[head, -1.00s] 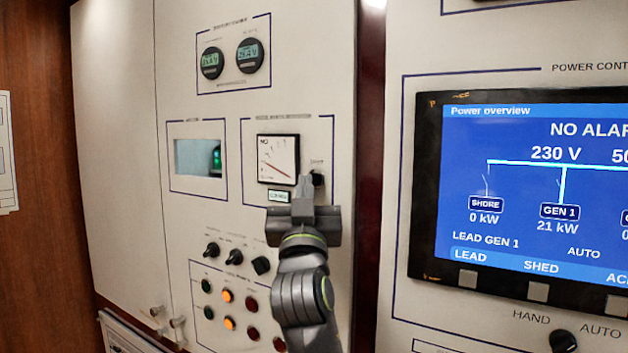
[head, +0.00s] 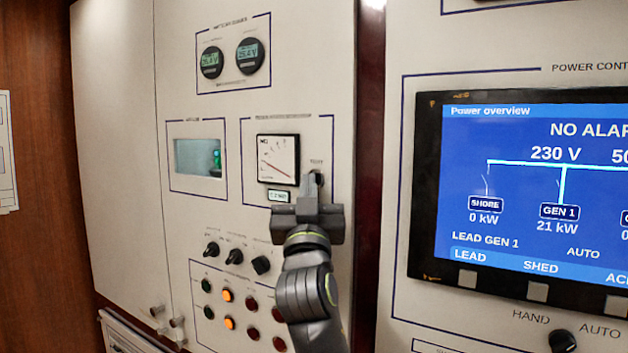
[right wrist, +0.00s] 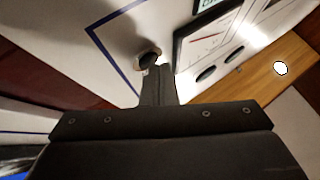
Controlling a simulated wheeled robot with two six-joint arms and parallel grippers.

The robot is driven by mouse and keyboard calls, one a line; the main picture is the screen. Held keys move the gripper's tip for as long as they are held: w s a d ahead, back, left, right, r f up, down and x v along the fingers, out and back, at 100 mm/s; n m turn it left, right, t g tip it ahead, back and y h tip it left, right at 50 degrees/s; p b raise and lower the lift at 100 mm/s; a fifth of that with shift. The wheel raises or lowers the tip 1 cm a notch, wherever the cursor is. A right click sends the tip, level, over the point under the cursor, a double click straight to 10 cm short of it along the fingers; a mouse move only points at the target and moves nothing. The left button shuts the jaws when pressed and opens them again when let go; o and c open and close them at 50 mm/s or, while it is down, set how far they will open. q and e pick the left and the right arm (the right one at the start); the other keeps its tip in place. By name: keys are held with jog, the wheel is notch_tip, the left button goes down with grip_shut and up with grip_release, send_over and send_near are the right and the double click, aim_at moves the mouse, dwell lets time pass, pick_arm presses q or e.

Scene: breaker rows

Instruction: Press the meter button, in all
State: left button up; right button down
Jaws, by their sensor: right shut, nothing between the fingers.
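The analog meter (head: 278,158) is a white square dial with a needle, on the pale cabinet panel. The dark round meter button (right wrist: 149,59) sits beside it on the panel; in the head view the fingertips cover most of it. My right gripper (head: 314,182) is shut and empty, its tips right at the button. In the right wrist view the closed fingertips (right wrist: 158,72) reach up to the button's lower edge. I cannot tell whether they touch it or whether it is pushed in. My left gripper is not in view.
Below are black rotary knobs (head: 234,257) and rows of indicator lamps (head: 228,296), near my right arm. Two round gauges (head: 249,55) sit above. A large blue screen (head: 535,195) is on the panel to the right.

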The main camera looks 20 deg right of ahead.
jog(key=shift+w+d, duration=0.1)
jog(key=shift+d, duration=0.05)
dwell(0.5)
jog(key=shift+s+a, duration=0.5)
jog(key=shift+a, duration=0.2)
jog(key=s+a, duration=0.1)
jog(key=a, duration=0.1)
jog(key=s+a+b, duration=0.1)
jog(key=s+a, duration=0.1)
